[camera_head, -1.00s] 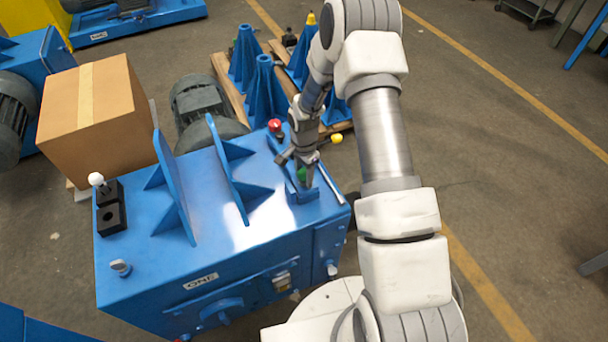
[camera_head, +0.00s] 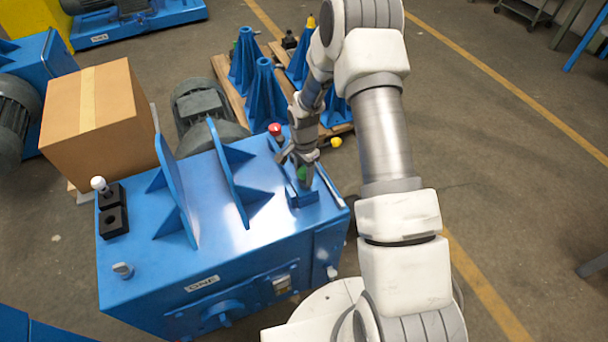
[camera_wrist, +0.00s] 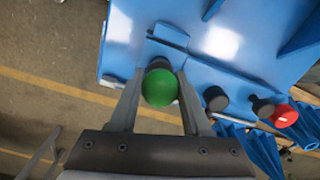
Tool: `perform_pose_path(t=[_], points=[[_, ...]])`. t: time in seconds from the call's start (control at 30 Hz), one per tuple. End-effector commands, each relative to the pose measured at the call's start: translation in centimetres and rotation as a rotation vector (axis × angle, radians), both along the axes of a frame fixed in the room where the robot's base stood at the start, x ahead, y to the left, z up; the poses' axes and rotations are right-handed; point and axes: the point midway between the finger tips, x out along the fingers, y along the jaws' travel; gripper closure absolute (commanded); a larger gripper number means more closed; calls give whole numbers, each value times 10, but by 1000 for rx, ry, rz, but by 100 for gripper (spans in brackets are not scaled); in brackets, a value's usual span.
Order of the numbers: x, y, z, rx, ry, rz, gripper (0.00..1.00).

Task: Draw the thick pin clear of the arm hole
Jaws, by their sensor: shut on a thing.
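A pin with a green ball knob (camera_wrist: 159,87) stands at the blue bracket on top of the blue machine (camera_head: 250,255). The green knob also shows small in the head view (camera_head: 302,173). My gripper (camera_head: 304,177) points down over the bracket, its two fingers shut on this pin, one on each side in the wrist view. A dark collar or shaft (camera_wrist: 158,64) shows just beyond the knob. The lower pin and the arm hole are hidden, so I cannot tell how deep the pin sits.
Two upright blue plates (camera_head: 232,175) stand left of my gripper. A red knob (camera_head: 275,128) and a yellow ball (camera_head: 336,142) are close by. A black block with a white-knobbed pin (camera_head: 98,183) and a hole sits at the machine's left end. A cardboard box (camera_head: 100,125) stands behind.

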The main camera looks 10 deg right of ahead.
Motion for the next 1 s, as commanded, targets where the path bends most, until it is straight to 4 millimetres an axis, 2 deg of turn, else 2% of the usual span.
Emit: perform_pose_path(t=[1.0], points=[[0, 0, 53, 0, -1, 0, 100]])
